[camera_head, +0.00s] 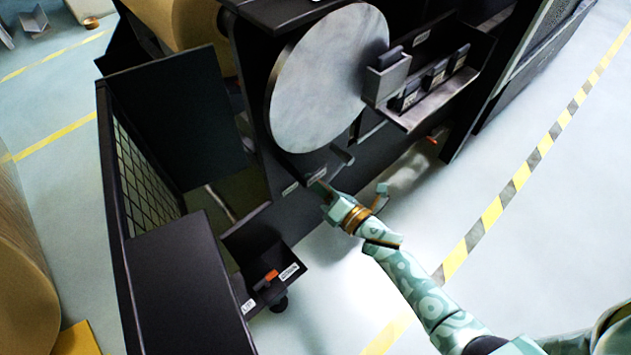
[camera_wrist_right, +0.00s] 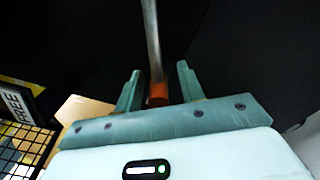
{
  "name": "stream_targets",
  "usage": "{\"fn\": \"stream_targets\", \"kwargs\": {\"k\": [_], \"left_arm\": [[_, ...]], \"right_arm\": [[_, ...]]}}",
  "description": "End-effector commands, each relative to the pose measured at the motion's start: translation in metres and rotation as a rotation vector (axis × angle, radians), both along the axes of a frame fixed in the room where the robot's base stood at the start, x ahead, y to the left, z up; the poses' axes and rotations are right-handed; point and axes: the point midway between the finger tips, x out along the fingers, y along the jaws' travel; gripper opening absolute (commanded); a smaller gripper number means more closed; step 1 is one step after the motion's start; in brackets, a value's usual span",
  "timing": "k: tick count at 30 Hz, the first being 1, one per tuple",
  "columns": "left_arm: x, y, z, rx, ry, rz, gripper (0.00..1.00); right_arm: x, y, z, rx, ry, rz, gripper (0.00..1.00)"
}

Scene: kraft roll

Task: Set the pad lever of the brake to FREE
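In the right wrist view, a grey lever rod (camera_wrist_right: 151,40) with an orange end (camera_wrist_right: 157,94) comes down from the top, between the two fingers of my right gripper (camera_wrist_right: 159,82). The fingers are open, with a visible gap on each side of the orange end. A plate reading FREE (camera_wrist_right: 18,103) is at the left of that view. In the head view, my right gripper (camera_head: 323,189) is at the dark stand below the big grey disc (camera_head: 330,80). There the lever is not clearly visible. My left gripper is not in view.
A dark box with a red-orange handle (camera_head: 271,276) and white labels stands at lower left, beside a dark cabinet (camera_head: 185,285). A shelf (camera_head: 437,95) with several dark blocks is right of the disc. Open floor (camera_head: 480,140) lies to the right.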

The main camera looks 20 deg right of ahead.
Motion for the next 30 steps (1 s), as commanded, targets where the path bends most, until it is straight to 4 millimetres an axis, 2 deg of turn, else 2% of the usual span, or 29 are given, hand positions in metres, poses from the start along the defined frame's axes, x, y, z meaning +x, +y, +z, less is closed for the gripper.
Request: {"fn": "stream_targets", "kwargs": {"k": [4, 11, 14, 15, 16, 26, 30], "left_arm": [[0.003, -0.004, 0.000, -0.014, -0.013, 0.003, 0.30], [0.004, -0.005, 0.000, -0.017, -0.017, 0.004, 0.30], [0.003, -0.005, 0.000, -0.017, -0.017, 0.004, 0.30], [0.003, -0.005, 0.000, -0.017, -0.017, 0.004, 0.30], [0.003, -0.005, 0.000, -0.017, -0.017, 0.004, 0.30], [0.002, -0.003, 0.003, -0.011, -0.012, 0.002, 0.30], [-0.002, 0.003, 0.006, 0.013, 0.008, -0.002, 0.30]], "right_arm": [[0.007, 0.003, 0.000, 0.000, 0.001, 0.000, 0.39], [0.008, 0.003, 0.001, 0.000, 0.000, 0.000, 0.39], [0.008, 0.003, 0.001, 0.000, 0.000, 0.000, 0.14], [0.008, 0.003, 0.000, 0.000, 0.000, 0.000, 0.03], [0.008, 0.003, 0.000, 0.000, 0.000, 0.000, 0.00], [0.007, 0.004, 0.004, 0.024, 0.009, 0.000, 0.00], [0.006, 0.005, 0.010, 0.076, 0.027, 0.001, 0.00]]}}
